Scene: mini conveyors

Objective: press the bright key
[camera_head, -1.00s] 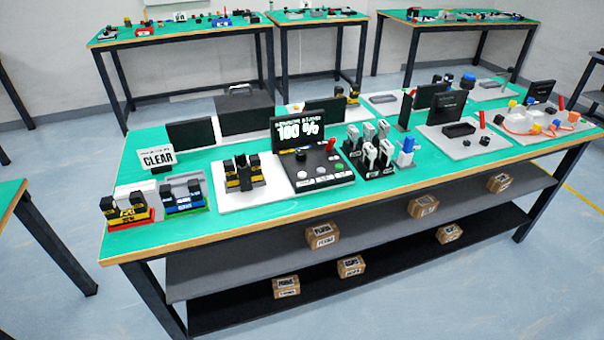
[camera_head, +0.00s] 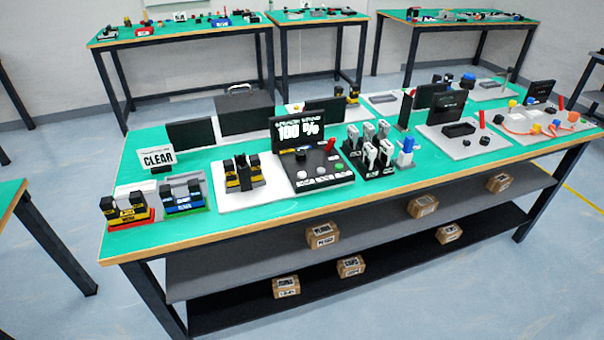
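A black control console (camera_head: 312,184) stands on the near side of the green table, left of its middle. It has several small pale keys: one at its front left (camera_head: 302,174), one beside it (camera_head: 321,170), and another to the right (camera_head: 334,158). I cannot tell which key is brighter than the others. A dark round knob (camera_head: 301,154) and a red lever (camera_head: 331,145) are also on the console. A black screen (camera_head: 297,130) behind it reads "100 %". Neither of my grippers is in view.
Left of the console are a white board (camera_head: 234,199) with black and yellow blocks and a "CLEAR" sign (camera_head: 157,159). A rack of black and white pieces (camera_head: 372,155) stands close on its right. A black case (camera_head: 243,112) is behind. Pale blue floor is clear before the table.

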